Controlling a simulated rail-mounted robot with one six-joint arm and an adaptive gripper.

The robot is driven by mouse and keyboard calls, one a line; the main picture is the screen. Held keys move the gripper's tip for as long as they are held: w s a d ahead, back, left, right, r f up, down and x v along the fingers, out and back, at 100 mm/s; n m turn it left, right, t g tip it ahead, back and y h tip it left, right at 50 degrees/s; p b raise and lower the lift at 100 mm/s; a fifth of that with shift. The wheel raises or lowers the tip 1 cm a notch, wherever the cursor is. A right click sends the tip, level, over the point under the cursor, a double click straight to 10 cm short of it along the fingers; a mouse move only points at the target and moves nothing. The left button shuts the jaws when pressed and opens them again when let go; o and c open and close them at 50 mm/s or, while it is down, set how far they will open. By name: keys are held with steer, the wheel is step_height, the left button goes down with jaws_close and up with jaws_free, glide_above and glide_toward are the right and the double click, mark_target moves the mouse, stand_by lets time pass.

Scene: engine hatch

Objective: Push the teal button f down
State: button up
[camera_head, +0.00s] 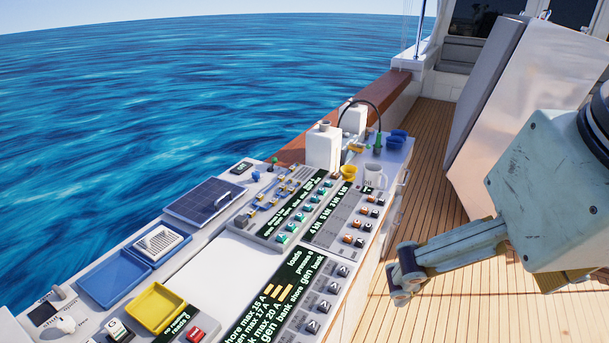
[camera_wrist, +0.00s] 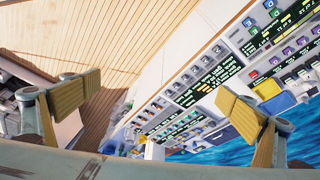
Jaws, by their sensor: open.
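A row of several teal buttons (camera_head: 299,217) runs along a dark label strip (camera_head: 287,216) on the console in the head view. Their letters are too small to read, so I cannot tell which one is f. My gripper (camera_head: 402,272) is open and empty over the deck, to the right of the console and apart from the buttons. In the wrist view my two yellow-padded fingers (camera_wrist: 157,97) stand wide apart, with the console showing beyond and between them. The teal buttons are too small there to tell apart.
Near the teal row are a panel of orange and dark buttons (camera_head: 361,226), a white mug (camera_head: 376,176), a yellow cup (camera_head: 349,172) and a white canister (camera_head: 323,148). A blue tray (camera_head: 101,286) and yellow tray (camera_head: 157,307) lie nearer. The wooden deck (camera_head: 440,130) beside the console is clear.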

stand_by(0.4)
jaws_close()
stand_by(0.9)
stand_by(1.2)
